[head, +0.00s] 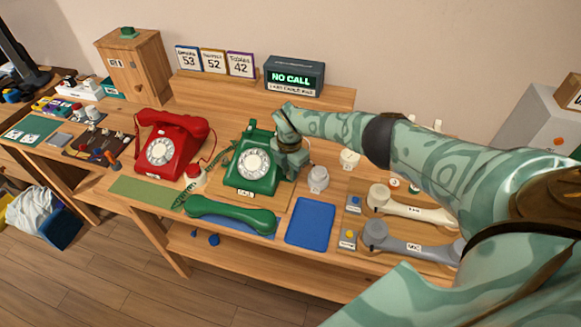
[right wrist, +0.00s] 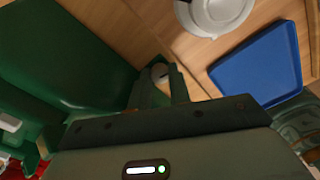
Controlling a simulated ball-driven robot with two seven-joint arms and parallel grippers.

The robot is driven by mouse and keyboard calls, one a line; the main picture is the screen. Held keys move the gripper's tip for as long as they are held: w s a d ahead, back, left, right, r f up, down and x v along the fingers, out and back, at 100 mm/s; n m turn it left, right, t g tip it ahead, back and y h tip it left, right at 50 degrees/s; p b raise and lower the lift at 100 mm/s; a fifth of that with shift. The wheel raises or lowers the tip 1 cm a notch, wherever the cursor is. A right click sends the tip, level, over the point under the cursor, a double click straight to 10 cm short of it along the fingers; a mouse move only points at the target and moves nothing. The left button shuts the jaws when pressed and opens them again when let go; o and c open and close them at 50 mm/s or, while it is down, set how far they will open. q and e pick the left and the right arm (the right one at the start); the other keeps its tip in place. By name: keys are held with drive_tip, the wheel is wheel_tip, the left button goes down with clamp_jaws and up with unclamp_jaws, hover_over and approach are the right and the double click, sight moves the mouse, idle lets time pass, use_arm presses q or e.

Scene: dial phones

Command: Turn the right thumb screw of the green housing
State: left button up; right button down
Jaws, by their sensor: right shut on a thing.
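The green housing (head: 262,183) belongs to a green dial phone on the wooden table; its pale dial faces up. My right gripper (head: 292,168) reaches down at the housing's right side. In the right wrist view the green housing (right wrist: 65,50) fills the upper left. There my right gripper (right wrist: 161,86) is shut on a small pale round part, the right thumb screw (right wrist: 160,71), beside the housing wall. The gripper hides this screw in the head view. The green handset (head: 230,216) lies off the phone, in front of it. My left gripper is not in view.
A red phone (head: 170,145) stands left of the green one. A blue mat (head: 311,223) lies bare at the front right. A grey-white round part (head: 318,178) stands right of my gripper. Cream (head: 410,205) and grey (head: 405,243) handsets lie farther right. A display (head: 294,76) reads "NO CALL".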

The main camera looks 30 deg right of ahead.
drive_tip(key=m, duration=0.2)
drive_tip(key=m+p, duration=0.1)
drive_tip(key=shift+w+r+m, duration=0.1)
drive_tip(key=shift+r+m, duration=0.1)
drive_tip(key=shift+m, duration=0.2)
drive_tip(key=m+p, duration=0.1)
drive_tip(key=m, duration=0.2)
drive_tip(key=shift+m, duration=0.3)
drive_tip(key=m, duration=0.3)
drive_tip(key=shift+f+m, duration=0.1)
drive_tip(key=shift+m, duration=2.1)
drive_tip(key=c, duration=1.3)
unclamp_jaws()
drive_tip(key=shift+f, duration=0.1)
